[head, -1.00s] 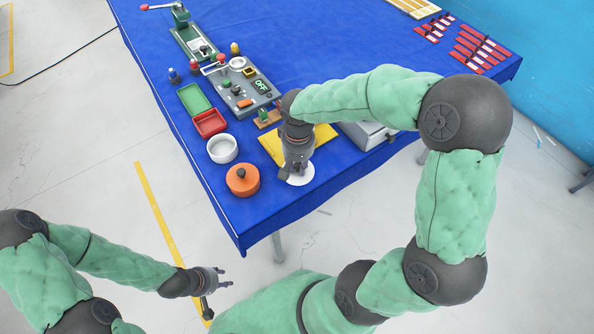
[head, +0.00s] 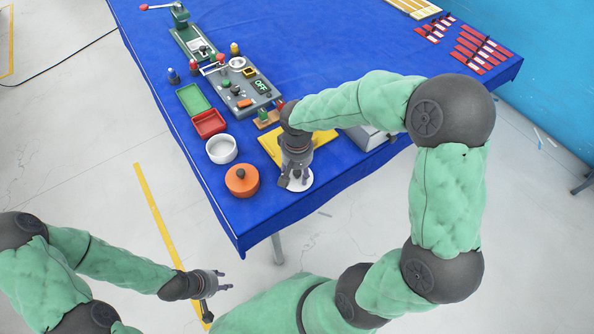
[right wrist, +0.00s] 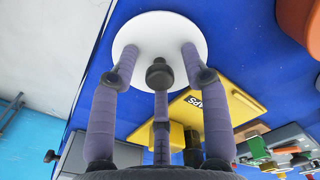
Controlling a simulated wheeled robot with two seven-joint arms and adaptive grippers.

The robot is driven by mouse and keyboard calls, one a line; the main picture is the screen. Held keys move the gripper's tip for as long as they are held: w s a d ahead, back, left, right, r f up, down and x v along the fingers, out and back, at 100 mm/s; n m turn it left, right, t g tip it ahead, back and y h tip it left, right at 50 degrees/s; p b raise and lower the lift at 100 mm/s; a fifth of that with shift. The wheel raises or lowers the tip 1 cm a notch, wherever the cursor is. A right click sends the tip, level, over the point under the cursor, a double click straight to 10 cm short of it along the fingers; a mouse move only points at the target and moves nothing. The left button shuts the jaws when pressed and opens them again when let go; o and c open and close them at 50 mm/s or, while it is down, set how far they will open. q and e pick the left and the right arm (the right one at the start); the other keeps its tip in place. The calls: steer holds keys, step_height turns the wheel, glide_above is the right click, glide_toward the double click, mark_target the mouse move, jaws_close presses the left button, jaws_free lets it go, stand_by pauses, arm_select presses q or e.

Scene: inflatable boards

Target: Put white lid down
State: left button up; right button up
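The white lid (head: 306,183) is a flat round disc at the front edge of the blue table, right of the orange pot (head: 242,181). In the right wrist view the lid (right wrist: 160,25) is flat beyond my fingers. My right gripper (head: 296,183) is directly over the lid. Its fingers (right wrist: 158,62) are spread apart, with the tips in front of the disc; a dark round piece at the middle may be a fingertip or the lid's knob. Whether the fingers touch the lid is unclear. My left gripper (head: 227,279) is open and empty, off the table over the floor.
A white pot (head: 222,149), a red tray (head: 209,123) and a green tray (head: 194,98) line the left side. A yellow board (head: 270,147) lies behind my right gripper. A grey control panel (head: 246,92) stands further back. Bare blue cloth lies left of the lid.

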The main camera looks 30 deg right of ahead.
mark_target(297, 172)
step_height(297, 172, up, 12)
steer(key=p, duration=0.3)
steer(key=shift+r, duration=0.2)
stand_by(0.4)
